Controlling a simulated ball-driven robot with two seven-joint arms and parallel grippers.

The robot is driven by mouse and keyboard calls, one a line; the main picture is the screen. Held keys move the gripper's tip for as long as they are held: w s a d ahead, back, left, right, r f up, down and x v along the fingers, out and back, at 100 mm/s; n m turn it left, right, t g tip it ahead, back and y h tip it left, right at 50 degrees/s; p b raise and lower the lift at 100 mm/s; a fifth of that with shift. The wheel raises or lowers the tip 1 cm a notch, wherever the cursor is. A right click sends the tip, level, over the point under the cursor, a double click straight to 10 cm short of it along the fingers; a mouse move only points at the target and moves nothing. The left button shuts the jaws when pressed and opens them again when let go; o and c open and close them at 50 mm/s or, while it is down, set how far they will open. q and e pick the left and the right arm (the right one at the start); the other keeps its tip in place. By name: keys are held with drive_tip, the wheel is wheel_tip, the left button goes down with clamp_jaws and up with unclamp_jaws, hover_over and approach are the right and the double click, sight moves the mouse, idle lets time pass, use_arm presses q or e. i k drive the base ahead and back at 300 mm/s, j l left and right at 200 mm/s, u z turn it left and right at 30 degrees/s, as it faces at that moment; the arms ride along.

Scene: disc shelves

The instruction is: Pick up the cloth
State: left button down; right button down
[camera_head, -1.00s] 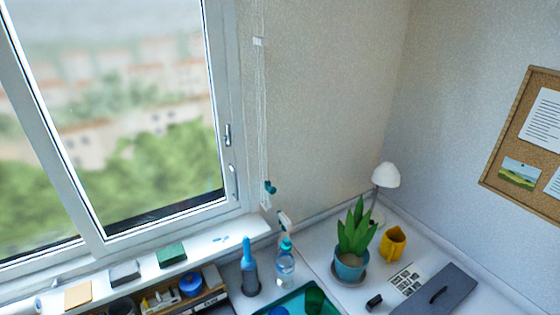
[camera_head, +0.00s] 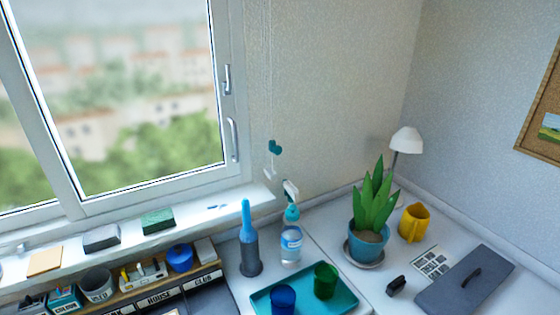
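I cannot make out a cloth for certain. A flat tan piece (camera_head: 45,262) lies on the window sill at the left; I cannot tell whether it is cloth. Beside it on the sill are a grey block (camera_head: 102,238) and a green block (camera_head: 158,220). Neither of my grippers is in view.
A teal tray (camera_head: 345,298) holds a blue cup (camera_head: 283,299) and a green cup (camera_head: 325,281). Behind it stand a spray bottle (camera_head: 291,244) and a blue-topped grey bottle (camera_head: 250,242). A potted plant (camera_head: 368,245), yellow mug (camera_head: 413,223) and dark case (camera_head: 465,279) are at the right.

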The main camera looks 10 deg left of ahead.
sight(107, 236)
drive_tip(key=u, duration=1.55)
